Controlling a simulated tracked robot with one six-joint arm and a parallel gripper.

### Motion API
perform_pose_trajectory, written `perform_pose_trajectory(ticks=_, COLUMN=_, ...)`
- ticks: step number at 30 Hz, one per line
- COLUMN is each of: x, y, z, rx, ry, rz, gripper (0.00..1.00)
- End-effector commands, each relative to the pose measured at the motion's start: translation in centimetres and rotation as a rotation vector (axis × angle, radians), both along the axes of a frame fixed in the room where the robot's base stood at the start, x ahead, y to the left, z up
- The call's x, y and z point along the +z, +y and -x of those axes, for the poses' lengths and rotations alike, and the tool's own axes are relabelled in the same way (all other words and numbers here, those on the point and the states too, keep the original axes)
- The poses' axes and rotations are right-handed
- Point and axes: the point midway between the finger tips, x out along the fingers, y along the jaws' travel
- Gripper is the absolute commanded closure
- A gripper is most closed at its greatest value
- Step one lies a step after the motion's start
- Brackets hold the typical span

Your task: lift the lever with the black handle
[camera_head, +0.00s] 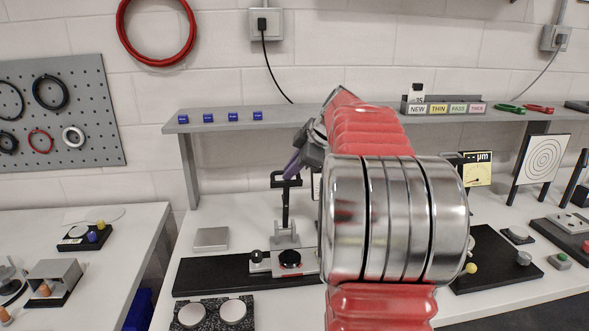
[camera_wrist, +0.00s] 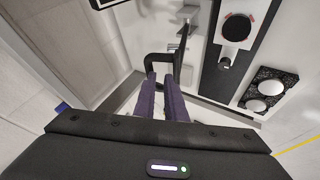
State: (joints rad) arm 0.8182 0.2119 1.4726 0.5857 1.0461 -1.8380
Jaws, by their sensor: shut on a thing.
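The lever (camera_head: 285,207) stands upright on a grey bracket, with its black handle (camera_head: 279,181) at the top. In the wrist view the black handle (camera_wrist: 161,58) shows as a bent bar right at my fingertips. My gripper (camera_head: 293,164) has purple fingers and meets the handle from above and the right in the head view. In the wrist view my gripper (camera_wrist: 160,82) is shut on the handle. My arm hides the area to the right of the lever, and the exact grip contact is small in the picture.
A black base (camera_head: 215,279) carries a fixture with a black disc (camera_head: 290,258) below the lever. A dark speckled block (camera_head: 208,318) with two pale discs lies in front. A grey shelf (camera_head: 300,121) runs behind and above. A grey plate (camera_head: 211,239) lies to the left.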

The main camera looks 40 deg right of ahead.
Motion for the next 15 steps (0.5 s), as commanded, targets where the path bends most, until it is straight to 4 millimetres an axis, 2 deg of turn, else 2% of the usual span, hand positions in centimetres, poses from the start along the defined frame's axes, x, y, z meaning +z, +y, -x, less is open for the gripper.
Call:
perform_pose_trajectory(ticks=1, x=-1.5, y=0.5, z=0.0, rx=0.010, ry=0.024, rz=-0.022, gripper=1.00)
perform_pose_trajectory(ticks=8, x=-1.5, y=0.3, z=-0.4, rx=0.013, ry=0.026, rz=-0.024, gripper=1.00)
perform_pose_trajectory(ticks=15, x=-1.1, y=-0.8, z=-2.2, rx=0.014, ry=0.026, rz=-0.023, gripper=1.00)
